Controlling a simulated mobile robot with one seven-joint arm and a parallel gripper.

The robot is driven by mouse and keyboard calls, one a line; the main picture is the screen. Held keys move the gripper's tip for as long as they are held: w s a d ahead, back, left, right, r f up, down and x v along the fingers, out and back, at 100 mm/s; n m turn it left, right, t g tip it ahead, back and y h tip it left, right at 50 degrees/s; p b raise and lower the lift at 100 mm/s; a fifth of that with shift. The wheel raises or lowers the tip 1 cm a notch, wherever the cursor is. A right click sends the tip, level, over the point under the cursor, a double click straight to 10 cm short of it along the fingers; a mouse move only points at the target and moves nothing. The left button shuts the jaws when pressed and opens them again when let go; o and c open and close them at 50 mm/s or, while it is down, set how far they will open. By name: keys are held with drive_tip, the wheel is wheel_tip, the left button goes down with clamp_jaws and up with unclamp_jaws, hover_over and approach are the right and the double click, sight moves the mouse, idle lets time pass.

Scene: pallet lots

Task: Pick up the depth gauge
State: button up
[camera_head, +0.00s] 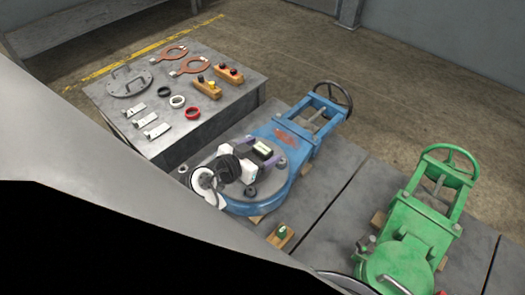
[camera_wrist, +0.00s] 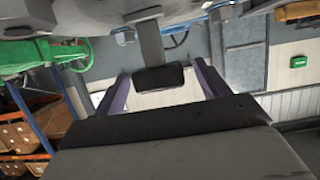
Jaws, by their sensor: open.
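Three small silver, flat pieces (camera_head: 143,120) lie in a row on the near left part of the grey table (camera_head: 190,140). They look like gauges, but I cannot tell for sure whether one of them is the depth gauge. My gripper (camera_head: 264,171) is over the round flange of the blue valve (camera_head: 285,150), to the right of the table and apart from the silver pieces. Its purple fingers also show in the wrist view (camera_wrist: 165,88), spread apart, with nothing clearly held between them.
The table also bears a round grey cover (camera_head: 129,82), copper-coloured rings, black, white and red rings and two orange blocks (camera_head: 207,87). A green valve (camera_head: 410,250) stands at right. A small wooden block (camera_head: 272,240) with a green part lies before the blue valve.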

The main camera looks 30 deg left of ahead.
drive_tip(key=shift+x, duration=1.4)
drive_tip(key=c, duration=1.5)
drive_tip(key=shift+r, duration=0.1)
